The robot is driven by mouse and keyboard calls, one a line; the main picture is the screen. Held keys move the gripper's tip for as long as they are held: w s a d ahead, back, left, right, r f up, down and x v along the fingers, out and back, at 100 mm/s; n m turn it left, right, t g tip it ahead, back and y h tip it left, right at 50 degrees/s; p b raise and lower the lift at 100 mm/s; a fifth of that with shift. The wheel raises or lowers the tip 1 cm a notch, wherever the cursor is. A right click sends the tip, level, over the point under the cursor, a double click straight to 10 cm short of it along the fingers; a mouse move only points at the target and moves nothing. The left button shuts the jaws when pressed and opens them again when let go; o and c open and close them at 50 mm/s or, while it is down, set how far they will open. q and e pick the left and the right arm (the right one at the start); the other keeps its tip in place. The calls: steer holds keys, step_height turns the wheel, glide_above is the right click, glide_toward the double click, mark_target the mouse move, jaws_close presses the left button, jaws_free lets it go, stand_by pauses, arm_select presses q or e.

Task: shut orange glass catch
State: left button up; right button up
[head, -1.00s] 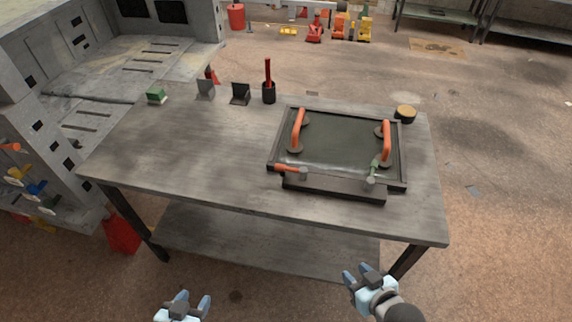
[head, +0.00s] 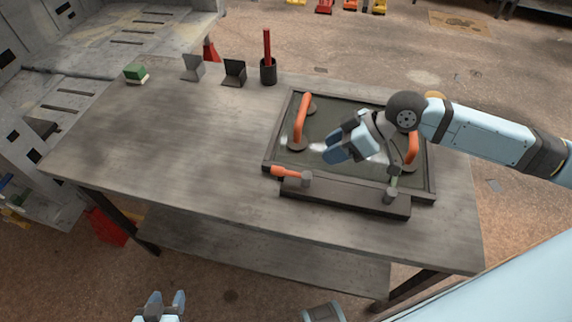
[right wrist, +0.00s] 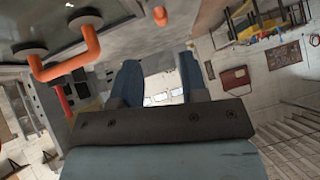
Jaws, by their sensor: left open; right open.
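The orange catch (head: 285,172) sits at the front left of the dark frame. Its orange lever points left along the front edge, away from the glass, beside a grey metal part. The glass pane (head: 345,115) lies in the frame (head: 345,197) and carries two orange suction handles, left (head: 301,120) and right (head: 412,150). My right gripper (head: 335,155) is open and empty above the pane, behind the orange catch. My left gripper (head: 163,305) is open, low in front of the bench.
The bench top (head: 180,150) is clear left of the frame. In the right wrist view, an orange handle (right wrist: 75,62) is close by the gripper.

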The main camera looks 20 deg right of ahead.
steer(key=x, duration=1.2)
steer(key=shift+w+a+f, duration=0.1)
steer(key=shift+a+f, duration=0.1)
steer(key=shift+a, duration=0.05)
steer(key=shift+p, duration=0.3)
jaws_close()
